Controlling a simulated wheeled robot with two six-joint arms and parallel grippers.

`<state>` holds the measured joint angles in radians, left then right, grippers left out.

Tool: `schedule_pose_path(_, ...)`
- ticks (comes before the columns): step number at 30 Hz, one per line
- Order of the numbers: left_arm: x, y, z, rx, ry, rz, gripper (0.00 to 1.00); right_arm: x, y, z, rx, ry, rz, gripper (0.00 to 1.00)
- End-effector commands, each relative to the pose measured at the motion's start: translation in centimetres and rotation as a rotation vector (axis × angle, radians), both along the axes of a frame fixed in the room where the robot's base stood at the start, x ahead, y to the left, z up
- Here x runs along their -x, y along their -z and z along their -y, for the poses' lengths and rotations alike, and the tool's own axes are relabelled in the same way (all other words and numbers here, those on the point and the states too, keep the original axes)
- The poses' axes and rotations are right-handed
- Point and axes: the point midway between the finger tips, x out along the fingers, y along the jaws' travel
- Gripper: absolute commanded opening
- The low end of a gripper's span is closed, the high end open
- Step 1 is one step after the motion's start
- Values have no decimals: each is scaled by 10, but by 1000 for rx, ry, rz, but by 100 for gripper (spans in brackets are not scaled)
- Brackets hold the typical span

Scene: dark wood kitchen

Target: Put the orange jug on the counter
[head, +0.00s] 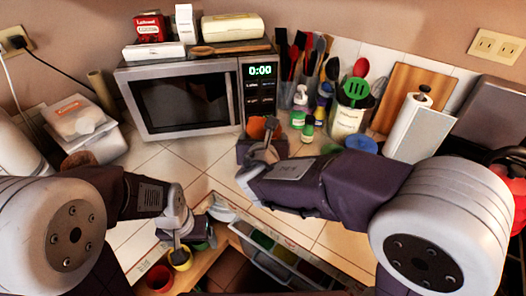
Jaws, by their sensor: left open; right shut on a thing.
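The orange jug (257,127) shows as a small orange shape at the tip of my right gripper (268,133), in front of the microwave's right end. My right gripper is shut on it, and the gripper hides part of it. I cannot tell whether the jug touches anything below. The white tiled counter (200,152) runs under and in front of the microwave. My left gripper (178,240) is open and empty, low over the open drawer near a yellow cup (181,260).
The microwave (185,100) stands at the back. Utensil holders and bottles (308,128) crowd the right, with a paper towel roll (420,128). A red cup (159,279) is in the open drawer. Counter left of centre is bare.

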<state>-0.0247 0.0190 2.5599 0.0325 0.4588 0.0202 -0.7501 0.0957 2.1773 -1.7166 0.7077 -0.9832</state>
Motion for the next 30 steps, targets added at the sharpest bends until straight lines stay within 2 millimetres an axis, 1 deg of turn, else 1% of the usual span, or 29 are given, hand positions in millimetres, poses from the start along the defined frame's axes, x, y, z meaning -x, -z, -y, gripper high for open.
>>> schedule_pose_path(4, 0, 1, 0, 0, 0, 0, 82, -1, 2, -2, -1, 0, 1, 17)
schedule_pose_path(5, 0, 3, 0, 0, 0, 0, 82, -1, 5, -2, 0, 0, 1, 17)
schedule_pose_path(9, 0, 16, 0, 0, 0, 0, 82, -1, 34, -2, 3, -1, -1, 17)
schedule_pose_path(11, 0, 18, 0, 0, 0, 0, 82, -1, 40, -2, 2, -1, 0, 17)
schedule_pose_path(13, 0, 18, 0, 0, 0, 0, 82, -1, 43, -2, 1, 0, 1, 17)
schedule_pose_path(19, 0, 17, 0, 0, 0, 0, 82, -1, 41, -2, -1, 0, 1, 17)
schedule_pose_path(23, 0, 22, 0, 0, 0, 0, 82, -1, 45, -2, -1, 0, 1, 17)
schedule_pose_path(24, 0, 22, 0, 0, 0, 0, 82, -1, 45, -2, -1, 0, 1, 87)
schedule_pose_path(25, 0, 21, 0, 0, 0, 0, 82, -1, 44, -2, -1, 0, 1, 96)
schedule_pose_path(26, 0, 21, 0, 0, 0, 0, 82, -1, 44, -2, -1, 0, 0, 100)
schedule_pose_path(30, 0, 21, 0, 0, 0, 0, 82, -1, 44, -2, -1, 0, 0, 100)
